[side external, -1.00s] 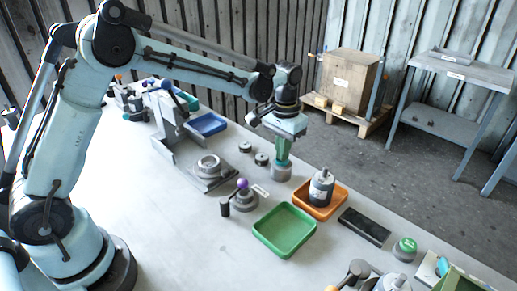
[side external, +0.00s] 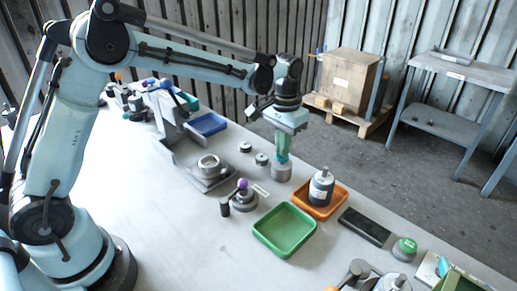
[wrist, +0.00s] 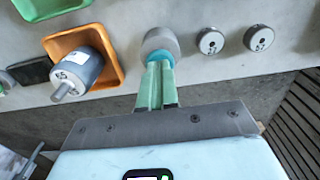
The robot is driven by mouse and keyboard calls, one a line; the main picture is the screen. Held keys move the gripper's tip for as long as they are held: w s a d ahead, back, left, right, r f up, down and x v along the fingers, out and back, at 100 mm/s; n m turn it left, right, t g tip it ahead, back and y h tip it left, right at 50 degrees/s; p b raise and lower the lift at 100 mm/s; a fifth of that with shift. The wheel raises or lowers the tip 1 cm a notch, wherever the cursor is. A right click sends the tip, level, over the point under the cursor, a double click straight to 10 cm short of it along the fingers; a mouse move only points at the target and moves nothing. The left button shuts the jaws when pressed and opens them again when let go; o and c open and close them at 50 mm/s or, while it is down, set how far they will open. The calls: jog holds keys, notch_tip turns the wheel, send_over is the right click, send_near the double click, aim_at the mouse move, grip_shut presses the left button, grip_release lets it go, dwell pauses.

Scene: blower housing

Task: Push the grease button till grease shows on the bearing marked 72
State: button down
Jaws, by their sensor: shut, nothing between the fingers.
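My gripper (side external: 282,155) is shut and empty, pointing down just above a grey round cylinder (side external: 281,173). In the wrist view the green fingertips (wrist: 158,68) overlap the cylinder (wrist: 160,41). A teal piece shows at the fingertips; I cannot tell whether it is the cylinder's button or whether they touch. Two dark round bearings lie to its left in the side view, the nearer (side external: 262,159) and the farther (side external: 245,147). They also show in the wrist view, the nearer (wrist: 210,41) and the farther (wrist: 259,38). Their marks are too small to read surely. No grease is discernible.
An orange tray (side external: 339,207) holds a grey motor (side external: 321,187) beside the cylinder. A green tray (side external: 258,238), a black slab (side external: 365,227) and a green-topped round piece (side external: 405,248) stand nearby. A purple-knobbed fixture (side external: 242,197) is to the left.

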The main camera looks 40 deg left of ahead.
jog(key=shift+f, duration=0.8)
jog(key=shift+r, duration=0.9)
jog(key=shift+r, duration=2.9)
